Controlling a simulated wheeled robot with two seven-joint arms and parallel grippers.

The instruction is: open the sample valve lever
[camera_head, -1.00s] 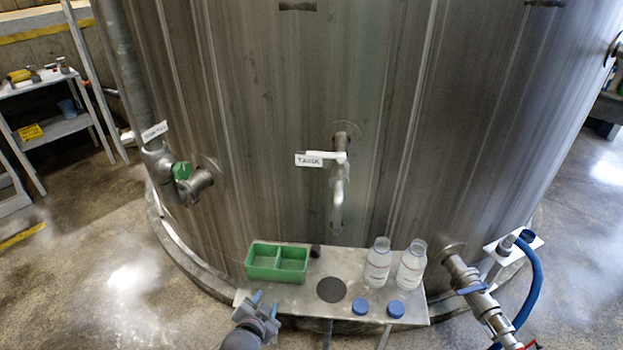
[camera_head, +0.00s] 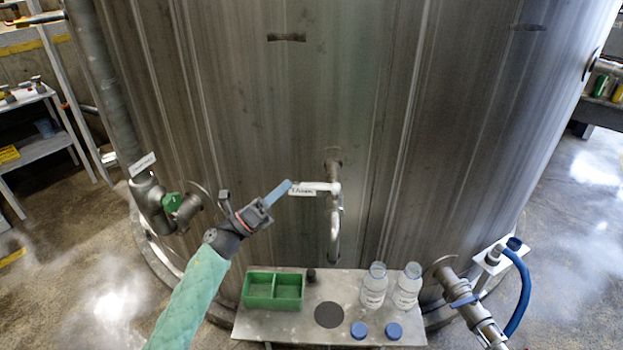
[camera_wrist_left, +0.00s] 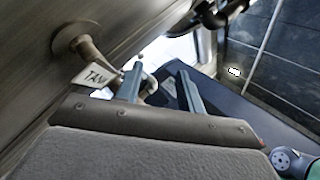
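The sample valve (camera_head: 333,190) sticks out from the tank's front wall, with a curved spout (camera_head: 334,240) hanging down. Its white lever (camera_head: 322,186) points left and carries a small white label (camera_head: 302,191). My left gripper (camera_head: 286,187) is just left of the lever's end, its blue-grey fingers pointing at it. In the left wrist view the two fingers (camera_wrist_left: 160,72) stand apart, so it is open. There the label (camera_wrist_left: 97,77) shows left of the fingers, and part of the valve shows between them. I cannot tell whether they touch the lever. My right gripper is not in view.
A metal shelf (camera_head: 285,322) below the spout holds a green tray (camera_head: 274,304), two clear bottles (camera_head: 374,288) and two blue caps (camera_head: 359,330). A green-handled valve (camera_head: 172,202) is at left. A pipe with a blue-handled valve (camera_head: 463,300) is at right.

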